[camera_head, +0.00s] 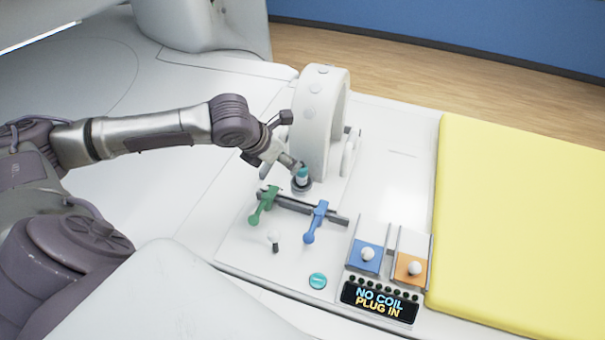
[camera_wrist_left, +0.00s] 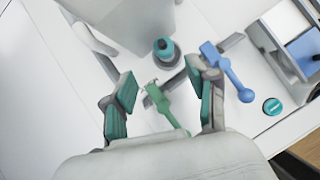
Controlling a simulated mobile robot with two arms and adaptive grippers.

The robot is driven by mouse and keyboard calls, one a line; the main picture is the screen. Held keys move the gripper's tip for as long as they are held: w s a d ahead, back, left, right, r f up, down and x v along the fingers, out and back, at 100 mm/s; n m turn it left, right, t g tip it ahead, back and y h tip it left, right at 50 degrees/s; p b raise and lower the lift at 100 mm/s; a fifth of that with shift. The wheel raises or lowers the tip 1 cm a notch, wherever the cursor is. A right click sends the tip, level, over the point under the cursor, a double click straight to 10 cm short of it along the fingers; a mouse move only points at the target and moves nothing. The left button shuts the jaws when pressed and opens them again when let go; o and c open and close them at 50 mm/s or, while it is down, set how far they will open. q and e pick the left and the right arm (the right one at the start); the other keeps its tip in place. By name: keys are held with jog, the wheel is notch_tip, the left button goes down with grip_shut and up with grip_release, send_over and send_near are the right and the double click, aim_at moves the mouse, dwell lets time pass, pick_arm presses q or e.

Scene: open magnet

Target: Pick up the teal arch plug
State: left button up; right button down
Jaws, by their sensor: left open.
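The teal arch plug (camera_head: 302,174) stands upright in a dark round socket at the foot of the white arch. It also shows in the left wrist view (camera_wrist_left: 165,48), beyond my fingertips. My left gripper (camera_head: 285,158) reaches in from the left and is close to the plug in the head view. In the wrist view my left gripper (camera_wrist_left: 163,82) is open, its teal-padded fingers apart with nothing held between them. The plug's top is clear in both views. My right gripper is not in view.
The white arch (camera_head: 313,110) rises right behind the plug. A green lever (camera_head: 264,204) and a blue lever (camera_head: 316,222) sit in front on a dark rail. A teal button (camera_head: 318,281), blue and orange slots with white knobs, and a "NO COIL PLUG IN" display (camera_head: 379,302) lie nearer.

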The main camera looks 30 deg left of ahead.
aim_at(299, 184)
pick_arm(q)
jog(key=x, duration=0.2)
jog(key=p+x, duration=0.1)
jog(key=x, duration=0.2)
jog(key=p+x, duration=0.1)
jog(key=x, duration=0.2)
jog(key=shift+s+d+f, duration=0.15)
jog(key=shift+d, duration=0.25)
jog(key=shift+f, duration=0.25)
grip_shut()
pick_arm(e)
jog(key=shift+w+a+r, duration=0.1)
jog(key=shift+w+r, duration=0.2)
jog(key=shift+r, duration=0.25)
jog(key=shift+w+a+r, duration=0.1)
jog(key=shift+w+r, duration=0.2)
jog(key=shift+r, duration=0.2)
